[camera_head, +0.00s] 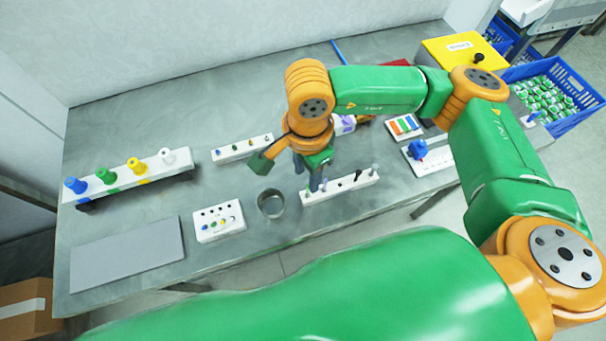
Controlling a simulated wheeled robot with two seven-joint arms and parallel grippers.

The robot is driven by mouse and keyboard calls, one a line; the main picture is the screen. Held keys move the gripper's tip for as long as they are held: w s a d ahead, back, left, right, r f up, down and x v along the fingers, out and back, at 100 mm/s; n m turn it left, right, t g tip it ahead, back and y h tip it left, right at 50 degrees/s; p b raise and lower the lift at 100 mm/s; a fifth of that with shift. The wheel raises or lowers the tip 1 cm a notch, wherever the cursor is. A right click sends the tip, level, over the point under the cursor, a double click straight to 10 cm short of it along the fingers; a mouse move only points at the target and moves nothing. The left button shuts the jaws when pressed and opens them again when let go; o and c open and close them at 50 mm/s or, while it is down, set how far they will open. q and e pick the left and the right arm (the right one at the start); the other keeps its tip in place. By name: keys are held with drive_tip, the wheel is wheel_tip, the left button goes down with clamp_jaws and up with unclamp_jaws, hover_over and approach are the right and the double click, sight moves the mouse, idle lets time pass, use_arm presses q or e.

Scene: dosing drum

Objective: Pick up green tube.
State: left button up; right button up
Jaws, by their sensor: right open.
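A green tube-like piece (105,176) stands on the long white rack (130,178) at the left of the table, between a blue piece (75,185) and a yellow piece (137,166); a white piece (168,157) stands at the rack's right end. My right gripper (288,170) is open over the middle of the table, well to the right of the green piece. It is close above the front white strip (340,190) and partly hides that strip's left end. I see nothing held in it. My left gripper is not in view.
A metal cup (270,204) stands just below the gripper, beside a white button box (219,222). A second white strip (241,149) with small coloured pieces lies behind. A grey flat plate (127,256) lies at front left. A yellow box (460,50) stands at back right.

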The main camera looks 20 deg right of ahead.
sight(308, 193)
drive_tip(key=shift+s+f+p, duration=0.4)
drive_tip(key=shift+f, duration=0.25)
drive_tip(key=shift+s+f+p, duration=0.4)
drive_tip(key=shift+f, duration=0.2)
drive_tip(key=shift+w+f, duration=0.2)
drive_tip(key=shift+f, duration=0.35)
drive_tip(key=shift+w+f, duration=0.2)
drive_tip(key=shift+f, duration=0.3)
drive_tip(key=shift+w+f, duration=0.1)
drive_tip(key=shift+w, duration=0.1)
drive_tip(key=c, duration=0.4)
drive_tip(key=shift+s, duration=0.2)
clamp_jaws()
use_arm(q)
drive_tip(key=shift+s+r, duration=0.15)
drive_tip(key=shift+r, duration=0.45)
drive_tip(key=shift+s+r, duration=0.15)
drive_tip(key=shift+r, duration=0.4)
use_arm(e)
drive_tip(key=shift+w, duration=0.15)
